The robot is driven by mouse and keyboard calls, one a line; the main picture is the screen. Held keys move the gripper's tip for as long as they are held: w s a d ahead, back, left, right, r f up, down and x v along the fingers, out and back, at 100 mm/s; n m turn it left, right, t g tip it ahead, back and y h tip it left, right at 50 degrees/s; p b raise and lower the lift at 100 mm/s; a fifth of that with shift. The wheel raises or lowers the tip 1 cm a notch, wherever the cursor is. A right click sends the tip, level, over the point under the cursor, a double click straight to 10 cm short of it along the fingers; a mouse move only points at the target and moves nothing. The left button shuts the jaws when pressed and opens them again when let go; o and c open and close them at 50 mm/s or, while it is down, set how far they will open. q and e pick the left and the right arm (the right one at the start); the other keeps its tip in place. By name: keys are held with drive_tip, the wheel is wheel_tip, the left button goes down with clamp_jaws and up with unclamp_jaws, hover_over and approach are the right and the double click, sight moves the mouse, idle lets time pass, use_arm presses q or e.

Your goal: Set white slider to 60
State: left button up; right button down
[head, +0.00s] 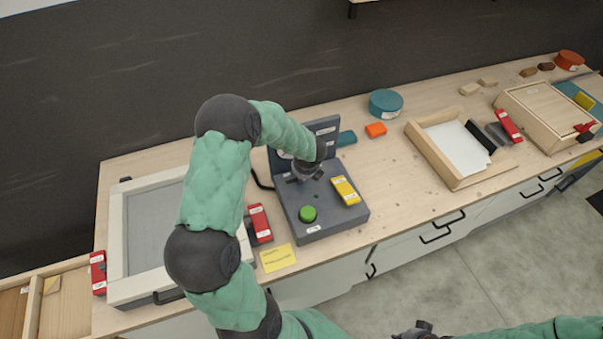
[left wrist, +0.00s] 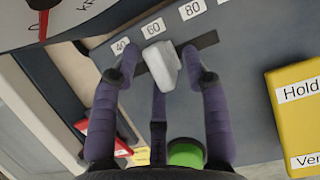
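The white slider (left wrist: 162,66) sits in a dark slot (left wrist: 207,41) on a grey panel. Its knob is roughly in line with the "60" label (left wrist: 153,28), between the "40" label (left wrist: 120,46) and the "80" label (left wrist: 192,9). My left gripper (left wrist: 157,62) has one finger on each side of the knob, with small gaps visible, so it looks open. In the head view my left gripper (head: 307,172) is over the grey device (head: 332,217) and hides the slider. Part of my right gripper (head: 416,330) shows at the bottom edge; its fingers are unclear.
A green button (head: 308,213) and a yellow block (head: 345,190) are on the device near my left gripper. A dial gauge (left wrist: 40,12) stands behind the panel. A red block (head: 260,222) lies beside the device.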

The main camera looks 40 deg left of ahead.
use_arm(q)
drive_tip(key=v, duration=1.2)
idle(0.4)
